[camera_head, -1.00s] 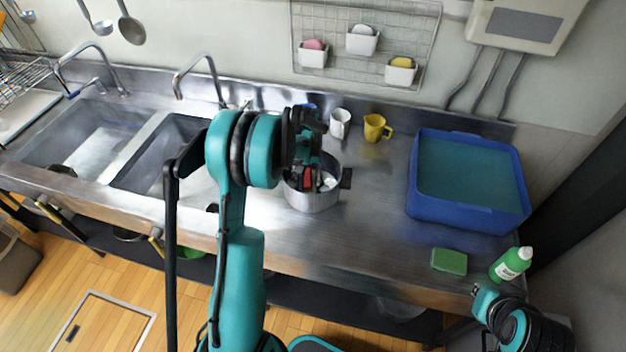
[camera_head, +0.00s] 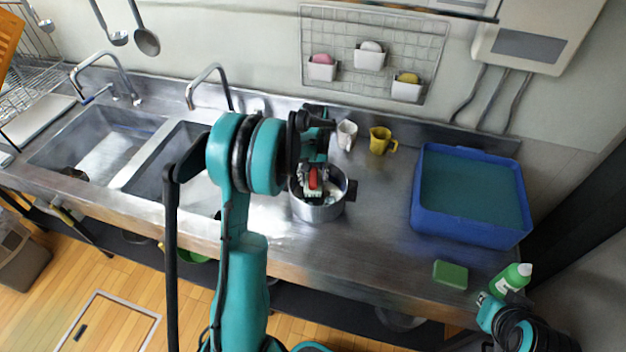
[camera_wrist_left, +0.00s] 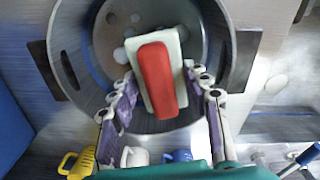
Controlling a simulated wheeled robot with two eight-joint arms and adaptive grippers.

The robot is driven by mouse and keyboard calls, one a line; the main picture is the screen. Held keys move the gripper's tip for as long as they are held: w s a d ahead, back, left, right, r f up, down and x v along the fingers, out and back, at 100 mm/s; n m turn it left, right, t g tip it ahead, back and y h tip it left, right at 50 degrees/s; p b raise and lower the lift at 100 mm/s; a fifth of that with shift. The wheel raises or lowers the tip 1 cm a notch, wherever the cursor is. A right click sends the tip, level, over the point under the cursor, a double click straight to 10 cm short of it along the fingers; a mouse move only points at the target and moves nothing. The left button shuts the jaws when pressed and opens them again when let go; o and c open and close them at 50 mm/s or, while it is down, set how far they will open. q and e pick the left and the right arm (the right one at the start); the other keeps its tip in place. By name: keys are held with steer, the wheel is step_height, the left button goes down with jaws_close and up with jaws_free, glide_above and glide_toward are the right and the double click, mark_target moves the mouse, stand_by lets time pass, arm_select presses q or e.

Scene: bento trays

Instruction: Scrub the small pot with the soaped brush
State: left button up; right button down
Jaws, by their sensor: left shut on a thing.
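The small pot (camera_head: 322,213) is a round metal pot with dark side handles, standing on the steel counter. My left gripper (camera_head: 314,187) reaches down into it from above. It is shut on the brush (camera_head: 313,177), which has a red back over a pale base. In the left wrist view the brush (camera_wrist_left: 155,78) lies between both fingers, over the inside of the pot (camera_wrist_left: 104,42), with pale round spots on the pot floor beside it. Whether the bristles touch the floor is hidden. My right gripper (camera_head: 487,302) is at the lower right by the green bottle (camera_head: 511,280); its fingers are unclear.
A white mug (camera_head: 346,135) and a yellow mug (camera_head: 380,141) stand behind the pot. A blue tub (camera_head: 420,205) and a green sponge (camera_head: 450,274) are to the right. Sinks (camera_head: 98,140) lie left. The counter between pot and tub is clear.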

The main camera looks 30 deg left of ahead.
arm_select(q)
steer(key=shift+r+p, duration=0.85)
steer(key=shift+r, duration=0.65)
steer(key=shift+f, duration=0.1)
